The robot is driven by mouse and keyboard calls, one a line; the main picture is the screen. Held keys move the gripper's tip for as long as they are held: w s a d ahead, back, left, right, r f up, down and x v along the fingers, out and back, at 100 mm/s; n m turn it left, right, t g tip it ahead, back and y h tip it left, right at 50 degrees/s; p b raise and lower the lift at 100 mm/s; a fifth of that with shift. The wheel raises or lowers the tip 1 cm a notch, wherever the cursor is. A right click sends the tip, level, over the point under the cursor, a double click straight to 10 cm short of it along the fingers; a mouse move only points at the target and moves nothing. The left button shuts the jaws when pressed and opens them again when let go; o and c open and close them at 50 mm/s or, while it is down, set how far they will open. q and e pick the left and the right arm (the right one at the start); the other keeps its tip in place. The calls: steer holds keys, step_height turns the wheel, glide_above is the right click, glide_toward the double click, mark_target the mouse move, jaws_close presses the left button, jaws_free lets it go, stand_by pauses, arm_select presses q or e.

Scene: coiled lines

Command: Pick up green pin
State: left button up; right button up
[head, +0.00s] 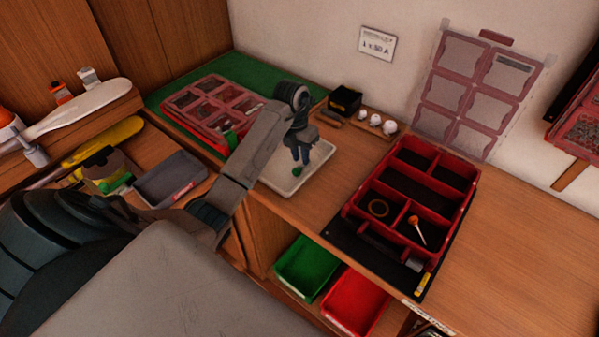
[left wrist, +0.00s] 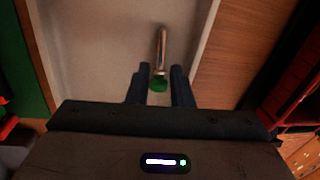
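The green pin has a green head and a bright metal shaft. It lies in the white tray (head: 270,180), and in the left wrist view the pin (left wrist: 160,82) points away from my gripper. In the head view only its green head (head: 298,172) shows clearly, just below my fingertips. My left gripper (head: 301,157) is over the tray and points down. In the left wrist view its two dark fingers (left wrist: 160,76) stand apart, one on each side of the green head. I cannot tell whether they touch it. My right gripper is not in view.
A red divided box (head: 452,210) with a ring and an orange-headed pin stands to the right. A red compartment case (head: 205,108) lies on the green mat (head: 185,82) to the left. A small black box (head: 345,101) and white balls (head: 376,120) are behind the tray.

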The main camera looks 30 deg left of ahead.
arm_select(q)
steer(key=shift+d+f+p, duration=0.2)
steer(key=shift+f+p, duration=0.1)
steer(key=shift+f, duration=0.85)
jaws_close()
steer(key=shift+a+r, duration=0.1)
